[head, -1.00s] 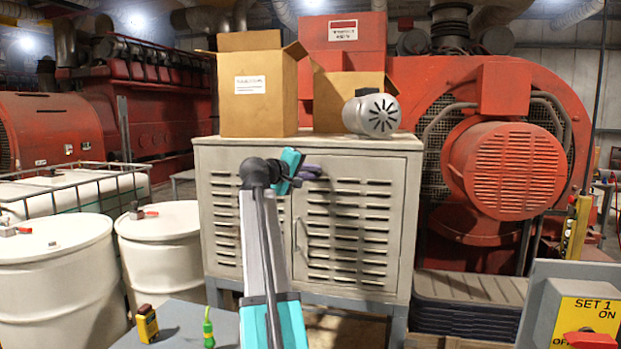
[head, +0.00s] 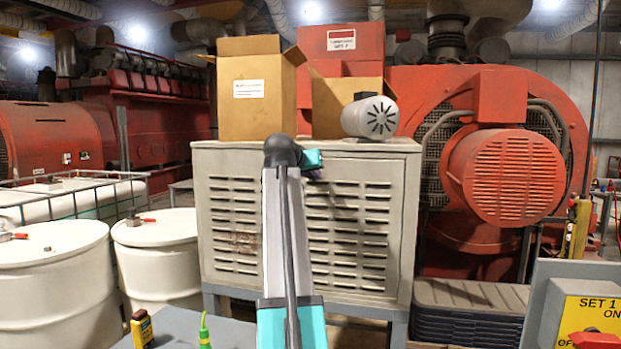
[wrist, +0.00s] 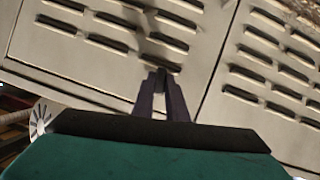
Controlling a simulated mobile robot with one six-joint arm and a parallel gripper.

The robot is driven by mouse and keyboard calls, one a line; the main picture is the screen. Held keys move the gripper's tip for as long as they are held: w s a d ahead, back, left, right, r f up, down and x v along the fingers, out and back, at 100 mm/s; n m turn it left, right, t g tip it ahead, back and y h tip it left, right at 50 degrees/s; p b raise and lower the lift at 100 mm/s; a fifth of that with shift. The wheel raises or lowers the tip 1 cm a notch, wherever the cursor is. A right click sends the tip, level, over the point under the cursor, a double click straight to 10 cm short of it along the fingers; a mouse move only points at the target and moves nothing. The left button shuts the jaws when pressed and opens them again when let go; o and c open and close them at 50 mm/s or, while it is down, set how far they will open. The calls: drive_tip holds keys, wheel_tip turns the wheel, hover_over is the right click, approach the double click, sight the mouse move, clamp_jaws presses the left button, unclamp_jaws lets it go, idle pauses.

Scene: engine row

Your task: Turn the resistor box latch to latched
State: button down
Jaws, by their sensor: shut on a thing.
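The resistor box (head: 400,230) is the grey louvred cabinet in the middle of the head view. My gripper (head: 315,174) is at the upper part of its front, partly hidden behind my own wrist. In the wrist view, my gripper's dark fingers (wrist: 161,76) meet in front of the right-hand door, beside the seam between the doors. They are shut on a small dark piece, the latch (wrist: 160,70), which is mostly hidden between the fingertips. The latch's angle cannot be told.
Cardboard boxes (head: 250,100) and a grey motor (head: 370,117) stand on the cabinet. White drums (head: 50,270) stand at the left, a red machine (head: 510,170) at the right. A yellow switch panel (head: 590,315) is at the lower right.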

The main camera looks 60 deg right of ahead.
drive_tip(key=shift+s+r+m+t, duration=0.15)
drive_tip(key=shift+m+t, duration=0.45)
drive_tip(key=shift+m, duration=0.3)
drive_tip(key=c, duration=1.8)
unclamp_jaws()
drive_tip(key=shift+o, duration=0.2)
drive_tip(key=b+v, duration=0.2)
drive_tip(key=v, duration=1.1)
drive_tip(key=shift+s+a+r, duration=0.15)
drive_tip(key=shift+s+r, duration=0.05)
drive_tip(key=shift+r, duration=0.1)
